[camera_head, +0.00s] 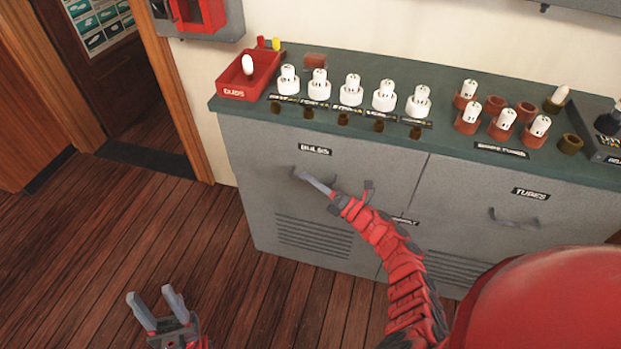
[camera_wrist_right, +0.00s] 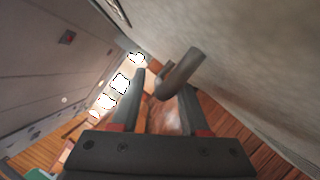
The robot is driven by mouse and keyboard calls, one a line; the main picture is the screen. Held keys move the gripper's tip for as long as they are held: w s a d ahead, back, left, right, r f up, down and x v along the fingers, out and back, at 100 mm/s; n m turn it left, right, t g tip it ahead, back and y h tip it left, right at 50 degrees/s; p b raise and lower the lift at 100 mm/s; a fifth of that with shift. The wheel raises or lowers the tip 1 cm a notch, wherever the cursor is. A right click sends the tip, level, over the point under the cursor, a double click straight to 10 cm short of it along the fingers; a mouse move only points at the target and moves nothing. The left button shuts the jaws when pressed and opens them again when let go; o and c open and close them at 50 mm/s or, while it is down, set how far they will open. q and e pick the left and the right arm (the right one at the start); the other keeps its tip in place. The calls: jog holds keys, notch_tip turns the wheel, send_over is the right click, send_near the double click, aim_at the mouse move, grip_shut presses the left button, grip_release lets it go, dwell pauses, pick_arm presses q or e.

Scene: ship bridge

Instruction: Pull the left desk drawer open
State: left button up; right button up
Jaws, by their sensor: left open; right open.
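The left drawer front (camera_head: 260,185), labelled BULBS, is a grey panel of the desk and looks closed. Its dark bar handle (camera_head: 298,175) is partly covered by my right gripper in the head view. My right gripper (camera_head: 332,184) is open at this handle. In the right wrist view, the handle (camera_wrist_right: 180,74) reaches between the tips of the open right gripper (camera_wrist_right: 163,90), closer to the right finger. I cannot tell whether they touch. My left gripper (camera_head: 155,305) is open and empty, low over the wooden floor, left of the desk.
The green desk top (camera_head: 450,88) carries a red tray (camera_head: 240,88), several white bulbs in holders and a dark box (camera_head: 603,135) at the right. The right front (camera_head: 470,200), labelled TUBES, has its own handle (camera_head: 515,220). Wooden floor (camera_head: 150,230) lies free at the left, near a doorway.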

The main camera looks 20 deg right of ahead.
jog(key=shift+w+a, duration=0.1)
jog(key=shift+w, duration=0.05)
jog(key=shift+c, duration=0.2)
grip_shut()
dwell(1.2)
